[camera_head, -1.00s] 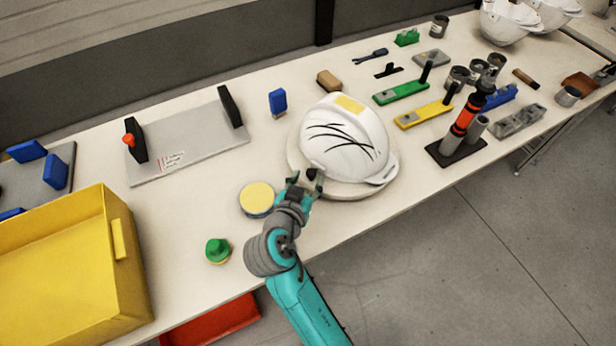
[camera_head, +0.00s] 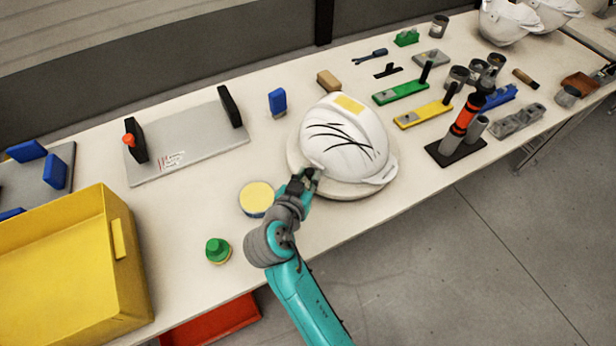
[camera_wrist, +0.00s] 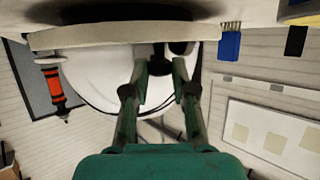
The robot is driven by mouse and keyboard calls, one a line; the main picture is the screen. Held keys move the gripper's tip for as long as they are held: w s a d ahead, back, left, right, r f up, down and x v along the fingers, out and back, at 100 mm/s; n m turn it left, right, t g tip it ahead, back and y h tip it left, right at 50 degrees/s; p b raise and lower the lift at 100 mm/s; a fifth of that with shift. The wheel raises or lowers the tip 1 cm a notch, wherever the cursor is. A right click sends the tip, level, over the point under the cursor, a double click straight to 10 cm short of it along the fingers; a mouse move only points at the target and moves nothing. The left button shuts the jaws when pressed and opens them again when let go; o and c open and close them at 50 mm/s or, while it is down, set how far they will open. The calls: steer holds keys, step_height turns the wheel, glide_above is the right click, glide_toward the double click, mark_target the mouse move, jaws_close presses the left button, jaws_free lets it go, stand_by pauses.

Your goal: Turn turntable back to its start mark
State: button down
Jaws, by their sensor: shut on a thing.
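The turntable (camera_head: 346,190) is a round pale disc on the table. A white helmet shell (camera_head: 343,142) with a yellow patch and dark curved lines sits on it. My gripper (camera_head: 306,176) is at the turntable's near-left edge, close to the helmet. It is shut on a small dark knob, which the fingers mostly hide in the head view. In the wrist view the dark knob (camera_wrist: 159,64) shows between the fingertips, beside the turntable's rim (camera_wrist: 100,34) and in front of the helmet (camera_wrist: 95,75). I cannot make out a start mark.
A round yellow-topped tin (camera_head: 257,198) stands just left of my gripper, and a green knobbed piece (camera_head: 218,250) nearer the front edge. A blue brush (camera_head: 277,102) stands behind the turntable. A yellow bin (camera_head: 75,265) is at left; a dark stand (camera_head: 456,150) is at right.

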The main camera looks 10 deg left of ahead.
steer(key=shift+w+a+m+g+h, duration=0.3)
steer(key=shift+w+a+m+h, duration=0.2)
steer(key=shift+a+m+h, duration=0.25)
steer(key=shift+d, duration=0.1)
steer(key=c, duration=1)
jaws_free()
steer(key=shift+o, duration=0.2)
steer(key=v, duration=1.2)
steer(key=shift+f, duration=0.15)
